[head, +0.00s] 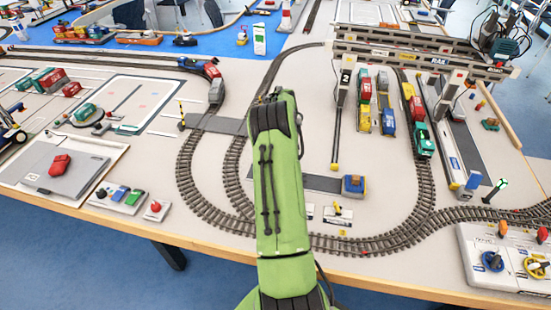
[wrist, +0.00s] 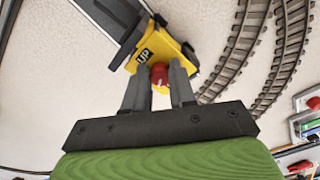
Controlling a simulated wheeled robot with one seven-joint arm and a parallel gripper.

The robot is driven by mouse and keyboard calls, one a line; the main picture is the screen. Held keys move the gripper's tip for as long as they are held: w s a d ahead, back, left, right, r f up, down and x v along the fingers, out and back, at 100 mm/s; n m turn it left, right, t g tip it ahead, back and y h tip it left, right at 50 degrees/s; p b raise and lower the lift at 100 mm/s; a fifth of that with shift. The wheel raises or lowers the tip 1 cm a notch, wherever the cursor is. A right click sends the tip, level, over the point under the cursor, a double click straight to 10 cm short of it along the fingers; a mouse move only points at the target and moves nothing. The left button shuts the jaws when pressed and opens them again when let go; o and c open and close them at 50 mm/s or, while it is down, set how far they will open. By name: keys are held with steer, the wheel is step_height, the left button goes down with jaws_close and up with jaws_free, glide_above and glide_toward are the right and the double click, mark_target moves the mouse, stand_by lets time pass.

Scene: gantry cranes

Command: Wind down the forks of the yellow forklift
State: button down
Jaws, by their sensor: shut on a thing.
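The yellow forklift (wrist: 181,49) shows at the top middle of the wrist view, with a black and white "UP" label on its near side. A red knob (wrist: 160,75) sticks out from it toward me. My gripper (wrist: 158,70) is shut on this knob, with one grey finger on each side. Dark parts lie along the forklift's left side, but I cannot tell the forks or their height. In the head view my green arm covers the middle of the table, and neither the forklift nor my gripper shows there.
Curved railway track (head: 187,170) runs around my arm on the table and also shows in the wrist view (wrist: 240,45). A gantry crane (head: 425,58) stands at the back right above parked wagons. A control box (head: 480,262) is at the front right. A blue-yellow block (head: 354,185) sits right of my arm.

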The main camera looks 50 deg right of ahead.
steer(key=n, duration=0.5)
steer(key=shift+d+b, duration=0.1)
steer(key=shift+b, duration=0.25)
stand_by(0.9)
steer(key=c, duration=0.9)
jaws_free()
step_height(320, 180, up, 16)
steer(key=p, duration=0.3)
steer(key=shift+f, duration=0.1)
